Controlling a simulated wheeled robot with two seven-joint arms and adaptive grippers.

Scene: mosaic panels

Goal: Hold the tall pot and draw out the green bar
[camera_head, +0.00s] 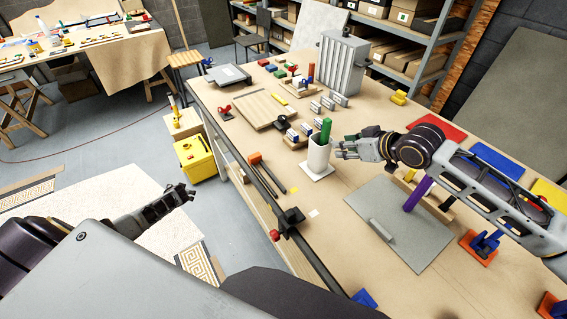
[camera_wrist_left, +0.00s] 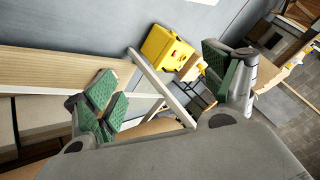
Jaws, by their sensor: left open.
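The tall white pot (camera_head: 318,157) stands upright on a white square base on the workbench. The green bar (camera_head: 326,129) stands in it, with its upper part showing above the rim and its lower part hidden inside. My right gripper (camera_head: 342,149) is just to the right of the pot, its fingertips pointing at the pot's side. I cannot tell whether they touch it or how wide they are. My left gripper (camera_head: 186,194) is away from the bench, over the floor at the left. In the left wrist view its green-padded fingers (camera_wrist_left: 165,92) are spread apart with nothing between them.
A wooden tray (camera_head: 262,108) and small blocks are behind the pot. A black clamp (camera_head: 290,218) sits at the bench's front edge. A yellow box (camera_head: 194,157) stands on the floor.

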